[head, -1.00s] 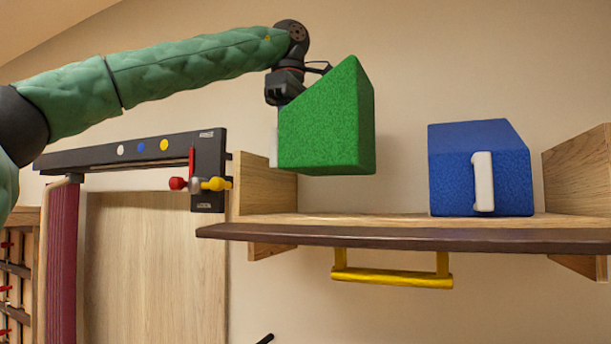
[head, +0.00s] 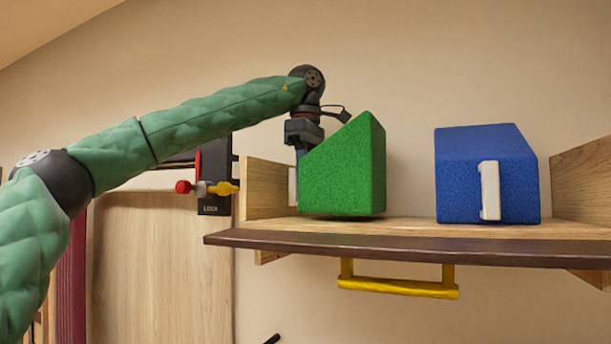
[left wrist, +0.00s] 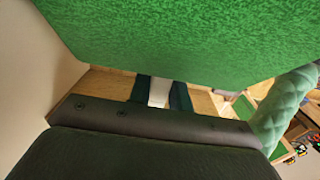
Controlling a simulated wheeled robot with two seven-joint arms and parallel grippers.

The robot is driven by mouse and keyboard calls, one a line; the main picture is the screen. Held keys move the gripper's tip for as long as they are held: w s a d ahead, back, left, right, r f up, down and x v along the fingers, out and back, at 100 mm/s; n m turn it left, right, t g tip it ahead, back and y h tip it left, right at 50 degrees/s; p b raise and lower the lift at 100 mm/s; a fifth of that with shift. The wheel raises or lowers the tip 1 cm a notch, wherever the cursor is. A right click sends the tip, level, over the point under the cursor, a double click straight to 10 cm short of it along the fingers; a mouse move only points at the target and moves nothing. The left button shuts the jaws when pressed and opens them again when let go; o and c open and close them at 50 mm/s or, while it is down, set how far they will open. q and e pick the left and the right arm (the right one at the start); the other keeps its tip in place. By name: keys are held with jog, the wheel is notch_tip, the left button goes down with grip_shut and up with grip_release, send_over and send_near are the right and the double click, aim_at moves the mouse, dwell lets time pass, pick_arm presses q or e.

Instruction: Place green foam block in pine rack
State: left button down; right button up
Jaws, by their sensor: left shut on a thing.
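The green foam block (head: 345,170) is at the left part of the pine rack (head: 400,232), close to its left side wall. Its lower edge is at the level of the shelf board; I cannot tell whether it rests fully on it. My left gripper (head: 294,180) is shut on the white handle on the block's left side. In the left wrist view the block (left wrist: 190,40) fills the top, and the white handle (left wrist: 158,93) shows between dark fingers (left wrist: 160,94). The fingertips are mostly hidden in the head view. My right gripper is not in view.
A blue foam block (head: 470,180) with a white handle stands on the right part of the shelf, with a gap between the blocks. A yellow bar (head: 400,288) hangs below the shelf. Red and yellow knobs (head: 205,188) stick out left of the rack.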

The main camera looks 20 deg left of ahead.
pick_arm(q)
jog(key=shift+w+a+f, duration=0.15)
jog(key=shift+w+f, duration=0.05)
jog(key=shift+f, duration=0.45)
jog(key=shift+s, duration=0.2)
jog(key=c, duration=1.3)
grip_release()
jog(key=shift+w, duration=0.15)
jog(key=shift+r, duration=0.15)
jog(key=shift+r, duration=5.95)
jog(key=shift+f, duration=0.1)
